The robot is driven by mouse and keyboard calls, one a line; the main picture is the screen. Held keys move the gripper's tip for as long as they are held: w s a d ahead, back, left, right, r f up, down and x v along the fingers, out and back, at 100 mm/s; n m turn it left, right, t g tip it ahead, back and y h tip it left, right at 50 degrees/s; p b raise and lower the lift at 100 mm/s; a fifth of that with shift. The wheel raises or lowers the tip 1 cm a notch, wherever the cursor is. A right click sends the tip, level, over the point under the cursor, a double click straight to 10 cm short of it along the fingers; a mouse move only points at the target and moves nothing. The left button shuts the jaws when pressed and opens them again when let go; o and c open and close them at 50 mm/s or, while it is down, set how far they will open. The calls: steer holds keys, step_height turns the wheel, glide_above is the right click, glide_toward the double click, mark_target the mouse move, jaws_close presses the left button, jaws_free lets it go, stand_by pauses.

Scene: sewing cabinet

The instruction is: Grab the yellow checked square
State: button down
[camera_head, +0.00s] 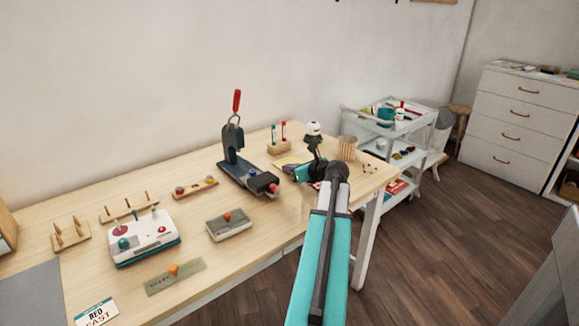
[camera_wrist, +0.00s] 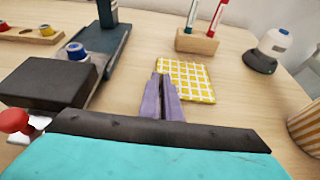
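The yellow checked square (camera_wrist: 190,82), a flat yellow and white cloth, lies on the wooden table in the wrist view. In the head view only a small yellow patch of it (camera_head: 286,161) shows beside my arm. My gripper (camera_wrist: 162,75) has two purple fingers close together, with little gap between their tips. They point at the left part of the square and cover some of its near left edge in the picture. The square looks flat, and nothing is seen held. I cannot tell whether the fingertips touch it.
A wooden block with red and teal sticks (camera_wrist: 197,42) stands just behind the square. A white-topped dark item (camera_wrist: 270,50) stands to its right, and a striped cup (camera_wrist: 306,125) farther right. A dark press (camera_head: 238,175) stands to the left. Bare table surrounds the square.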

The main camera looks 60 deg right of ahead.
steer(key=shift+r+p, duration=0.35)
steer(key=shift+r, duration=1.35)
steer(key=s+a, duration=0.2)
steer(key=s, duration=0.3)
steer(key=s+a+r, duration=0.1)
steer(key=s+a, duration=0.1)
steer(key=s, duration=0.3)
steer(key=s+a+p, duration=0.1)
steer(key=s, duration=0.4)
steer(key=shift+a+r, duration=0.3)
steer(key=shift+a, duration=0.1)
steer(key=shift+w+a, duration=0.1)
